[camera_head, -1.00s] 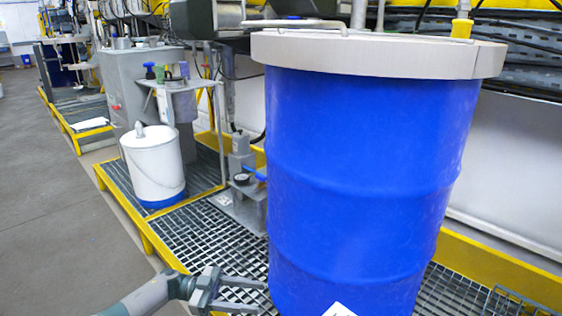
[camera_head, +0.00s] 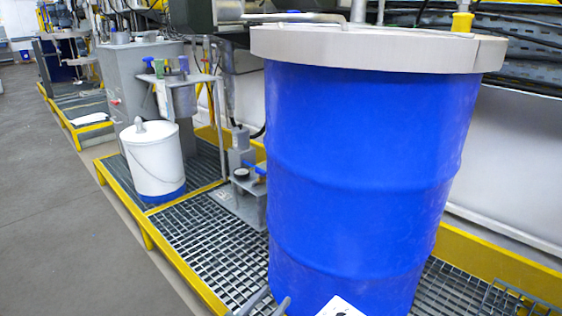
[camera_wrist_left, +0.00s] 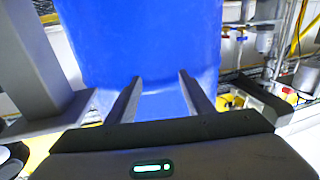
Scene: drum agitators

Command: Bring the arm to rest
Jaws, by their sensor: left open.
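My left gripper (camera_head: 268,301) shows only as two fingertips at the bottom edge of the head view, close to the lower left side of the big blue drum (camera_head: 355,190). In the left wrist view its two fingers (camera_wrist_left: 158,98) are spread apart and empty. They point toward the blue drum (camera_wrist_left: 140,40), which stands upright ahead of them. I cannot tell whether the fingertips touch the drum. The rest of my left arm is out of the head view. My right gripper is in neither view.
The drum has a grey lid band (camera_head: 375,52) and stands on a grating platform (camera_head: 215,250) with yellow edges. A white bucket (camera_head: 153,160) stands at the left. A grey fixture with a blue handle (camera_head: 242,180) stands between them. The grey floor (camera_head: 60,220) at the left is clear.

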